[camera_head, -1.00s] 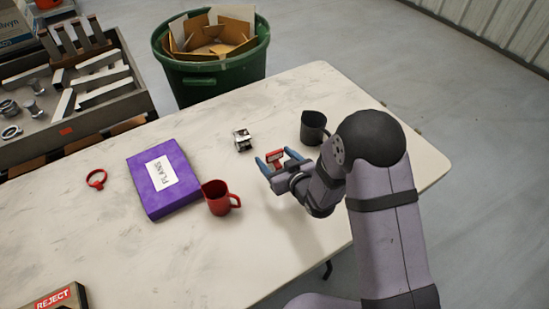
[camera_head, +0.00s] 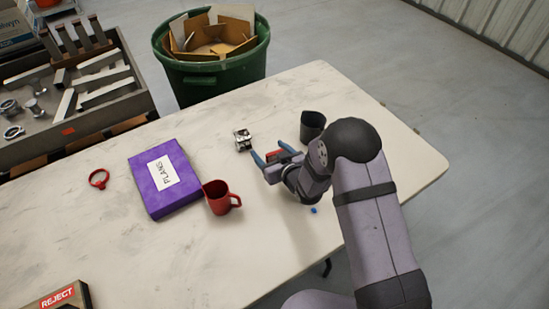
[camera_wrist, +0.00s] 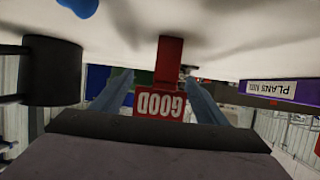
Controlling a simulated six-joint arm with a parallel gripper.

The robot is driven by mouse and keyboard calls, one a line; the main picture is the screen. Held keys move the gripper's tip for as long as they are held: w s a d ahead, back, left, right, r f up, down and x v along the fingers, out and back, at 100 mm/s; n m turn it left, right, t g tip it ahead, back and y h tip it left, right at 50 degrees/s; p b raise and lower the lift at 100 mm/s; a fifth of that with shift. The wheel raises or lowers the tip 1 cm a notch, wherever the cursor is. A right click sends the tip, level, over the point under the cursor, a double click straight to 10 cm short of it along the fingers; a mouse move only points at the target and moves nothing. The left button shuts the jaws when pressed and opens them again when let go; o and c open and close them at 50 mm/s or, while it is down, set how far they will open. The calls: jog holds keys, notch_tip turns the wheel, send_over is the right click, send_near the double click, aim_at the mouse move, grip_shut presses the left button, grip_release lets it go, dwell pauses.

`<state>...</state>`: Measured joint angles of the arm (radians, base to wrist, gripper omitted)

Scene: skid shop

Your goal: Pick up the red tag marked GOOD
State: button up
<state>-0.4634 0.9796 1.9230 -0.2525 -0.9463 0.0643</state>
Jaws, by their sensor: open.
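The red tag (camera_wrist: 160,103) shows in the wrist view, marked GOOD in white letters that appear upside down, with a red stem running up to the pale tabletop. It lies between the two blue fingers of my gripper (camera_wrist: 160,92), which are apart with gaps showing beside the tag. In the head view my gripper (camera_head: 266,154) is low over the right half of the table, and a bit of the red tag (camera_head: 284,154) shows by the fingers. The rest of the tag is hidden there by the gripper.
A metal part (camera_head: 243,140) sits just beyond the fingertips. A dark mug (camera_head: 312,125) stands beside my wrist. A red mug (camera_head: 218,199) and purple PLANS box (camera_head: 165,180) are left. A small blue object (camera_head: 313,210) lies nearby. The front middle of the table is clear.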

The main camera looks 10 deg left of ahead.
jog(key=c, duration=1.1)
jog(key=shift+r, duration=0.1)
jog(key=shift+c, duration=0.2)
notch_tip(320, 180, up, 10)
jog(key=b, duration=0.1)
